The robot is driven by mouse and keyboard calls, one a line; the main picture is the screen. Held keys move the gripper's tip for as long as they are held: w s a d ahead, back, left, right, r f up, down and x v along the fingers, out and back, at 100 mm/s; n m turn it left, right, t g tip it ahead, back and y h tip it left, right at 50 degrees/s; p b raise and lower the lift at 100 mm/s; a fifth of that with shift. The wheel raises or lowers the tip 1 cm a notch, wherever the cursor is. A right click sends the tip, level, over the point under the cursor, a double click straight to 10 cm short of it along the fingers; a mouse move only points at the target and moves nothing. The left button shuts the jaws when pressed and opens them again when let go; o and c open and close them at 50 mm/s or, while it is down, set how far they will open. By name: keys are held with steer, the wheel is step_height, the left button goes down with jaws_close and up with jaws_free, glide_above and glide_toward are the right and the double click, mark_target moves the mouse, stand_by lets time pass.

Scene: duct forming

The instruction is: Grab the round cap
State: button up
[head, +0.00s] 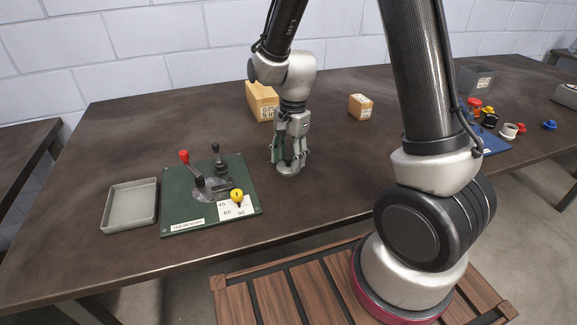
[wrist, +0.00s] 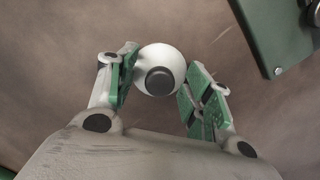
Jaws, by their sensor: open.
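The round cap (wrist: 146,57) is pale, with a dark round knob on top, and shows between my fingers in the wrist view. In the head view the cap (head: 288,171) is a grey disc on the brown table, just below my gripper (head: 288,160). In the wrist view my gripper (wrist: 158,85) is open, with one green-padded finger on each side of the cap. The left finger looks very close to the cap's edge; I cannot tell whether it touches.
A green bending fixture (head: 185,217) with red and black levers stands left of my gripper, beside a grey tray (head: 131,206). Cardboard boxes stand behind, one at centre right (head: 360,106). Several small coloured parts lie on a blue mat (head: 493,145) at the right.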

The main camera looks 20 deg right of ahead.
jaws_close()
steer(key=shift+r, duration=0.1)
